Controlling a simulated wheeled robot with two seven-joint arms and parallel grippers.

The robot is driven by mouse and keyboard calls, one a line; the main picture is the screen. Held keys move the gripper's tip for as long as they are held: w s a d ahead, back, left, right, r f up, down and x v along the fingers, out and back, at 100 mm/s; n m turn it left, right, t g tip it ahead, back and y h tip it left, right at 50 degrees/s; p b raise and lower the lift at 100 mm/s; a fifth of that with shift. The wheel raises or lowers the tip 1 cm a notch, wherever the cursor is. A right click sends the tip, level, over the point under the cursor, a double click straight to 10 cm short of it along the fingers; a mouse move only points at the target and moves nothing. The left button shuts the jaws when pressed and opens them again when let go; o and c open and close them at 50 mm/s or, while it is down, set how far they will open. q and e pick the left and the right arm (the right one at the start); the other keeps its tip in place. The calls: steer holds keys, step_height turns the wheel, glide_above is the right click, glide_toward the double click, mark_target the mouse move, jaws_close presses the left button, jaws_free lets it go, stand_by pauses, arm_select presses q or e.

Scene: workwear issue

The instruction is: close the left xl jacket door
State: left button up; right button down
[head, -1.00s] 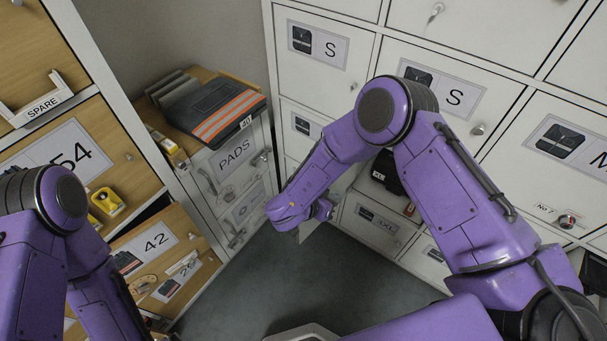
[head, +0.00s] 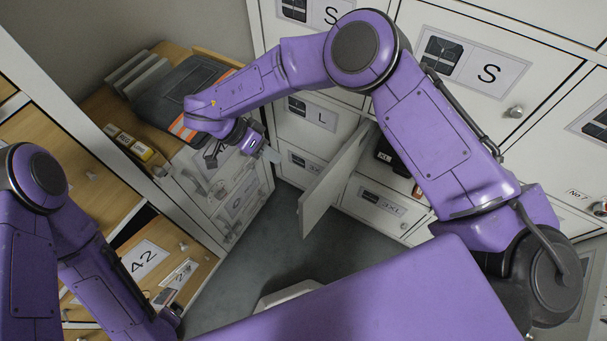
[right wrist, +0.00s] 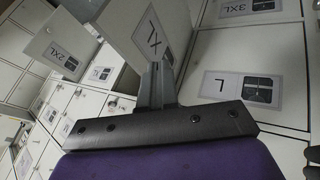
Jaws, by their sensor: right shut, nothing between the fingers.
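The open XL jacket door (head: 335,180) is a pale panel standing out from the locker wall in the head view. Its XL label shows on the panel (right wrist: 152,35) in the right wrist view. A black packed item (head: 388,150) is in the compartment behind it. My right gripper (head: 268,153) is shut and empty, left of the door in the head view. In the right wrist view its fingers (right wrist: 157,80) overlap the door's lower edge; I cannot tell whether they touch. My left gripper (head: 172,316) is low at the left, its fingers unclear.
The L door (head: 312,118) and 3XL door (head: 382,202) are shut. A 2XL panel (right wrist: 62,50) stands at an angle in the right wrist view. A grey cabinet (head: 225,170) with a dark, orange-striped pad on top is at left.

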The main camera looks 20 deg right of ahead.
steer(key=p, duration=0.2)
glide_toward(329, 182)
step_height(329, 182, down, 4)
steer(key=w+a, duration=0.2)
steer(key=s+d, duration=0.1)
steer(key=s+p, duration=0.1)
steer(key=shift+s+d+f, duration=0.2)
steer(key=shift+s+d, duration=0.15)
steer(key=shift+d, duration=0.05)
steer(key=shift+s, duration=0.1)
